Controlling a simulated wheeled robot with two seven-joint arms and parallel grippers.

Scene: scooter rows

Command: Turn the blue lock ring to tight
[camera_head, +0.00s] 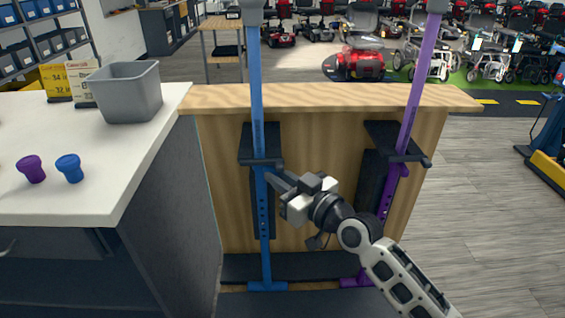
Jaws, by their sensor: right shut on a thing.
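A blue pole (256,90) stands upright in front of a wooden panel, with a row of holes in its lower tube (263,215). The blue lock ring (260,167) sits around the pole, just below a dark bracket (258,140). My right gripper (271,171) reaches in from the lower right and is shut on the blue lock ring. The fingers partly hide the ring, and I cannot read how tight it is. My left gripper is not in view.
A purple pole (414,90) with its own dark bracket stands to the right. A white counter (100,150) at left carries a grey bin (128,92), a purple cap (31,169) and a blue cap (69,168). Open floor (480,220) lies at right.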

